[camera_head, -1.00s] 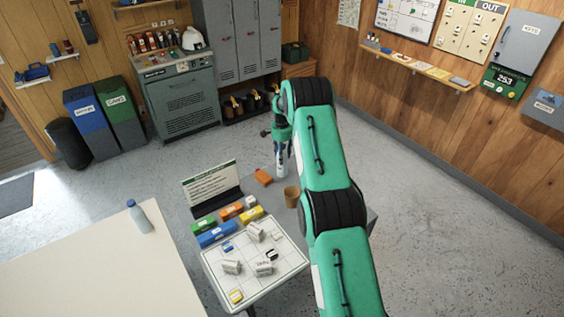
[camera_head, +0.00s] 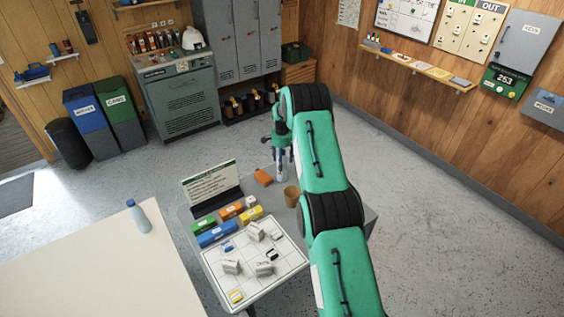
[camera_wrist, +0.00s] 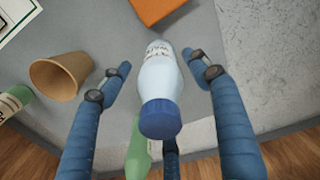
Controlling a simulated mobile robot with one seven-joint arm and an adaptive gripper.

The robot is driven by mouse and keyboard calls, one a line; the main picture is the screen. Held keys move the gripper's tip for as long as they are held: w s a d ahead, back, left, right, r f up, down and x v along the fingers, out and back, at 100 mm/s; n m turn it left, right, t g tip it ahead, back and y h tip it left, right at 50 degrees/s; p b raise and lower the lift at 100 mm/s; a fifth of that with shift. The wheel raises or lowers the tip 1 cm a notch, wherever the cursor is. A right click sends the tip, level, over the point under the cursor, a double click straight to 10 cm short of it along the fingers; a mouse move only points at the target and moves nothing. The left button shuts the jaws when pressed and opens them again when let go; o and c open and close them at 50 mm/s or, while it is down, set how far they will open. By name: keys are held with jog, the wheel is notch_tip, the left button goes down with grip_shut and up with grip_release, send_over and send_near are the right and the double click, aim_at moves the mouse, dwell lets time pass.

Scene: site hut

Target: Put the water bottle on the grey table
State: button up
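A pale blue water bottle (camera_wrist: 160,80) with a dark blue cap stands on the grey table (camera_wrist: 100,125), near an edge of it. Its label is only partly readable. My gripper (camera_wrist: 159,68) has its two blue fingers spread on either side of the bottle, with a visible gap at each side. In the head view my gripper (camera_head: 282,160) reaches down over the table's far side, with the pale bottle (camera_head: 282,172) between its fingers. The grey table also shows in the head view (camera_head: 371,218), partly behind my arm.
A brown cup (camera_head: 291,196) and an orange item (camera_head: 263,177) stand close by. Green items (camera_wrist: 137,152) (camera_wrist: 14,100) show near the bottle in the wrist view. A laptop-like sign, coloured boxes and a gridded board fill the left. Another bottle (camera_head: 139,217) stands on the cream table.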

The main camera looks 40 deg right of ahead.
jog(key=shift+r, duration=0.1)
notch_tip(320, 180, up, 12)
jog(key=shift+r, duration=0.1)
dwell(0.9)
dwell(0.5)
